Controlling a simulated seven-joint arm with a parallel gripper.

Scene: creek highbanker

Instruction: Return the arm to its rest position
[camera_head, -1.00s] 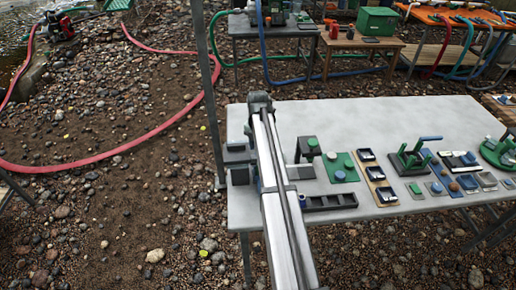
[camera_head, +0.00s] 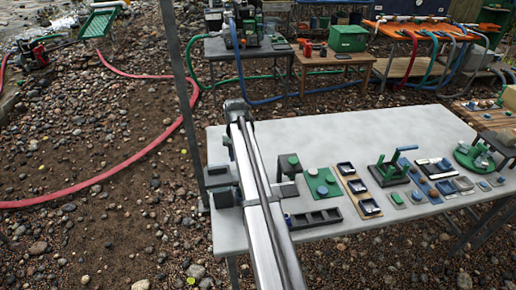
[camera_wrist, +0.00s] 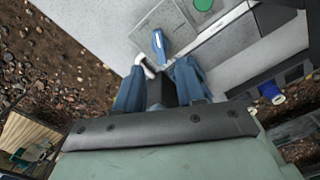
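My arm (camera_head: 258,200) reaches from the bottom of the head view up across the left end of the long grey table (camera_head: 320,140). My gripper (camera_wrist: 160,85) is hidden in the head view. In the wrist view its two blue fingers stand apart. A dark grey piece shows between them; I cannot tell whether it is part of the gripper or something behind. A small blue piece (camera_wrist: 158,43) shows just beyond the fingertips, over a light grey plate; I cannot tell if a finger touches it.
A black tray (camera_head: 314,218), a green plate (camera_head: 322,184), a tan board (camera_head: 352,184) and a green-handled stand (camera_head: 388,172) sit right of my arm. A grey post (camera_head: 183,90) stands at the table's left. Left of it lie pebbled ground and a red hose (camera_head: 120,170).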

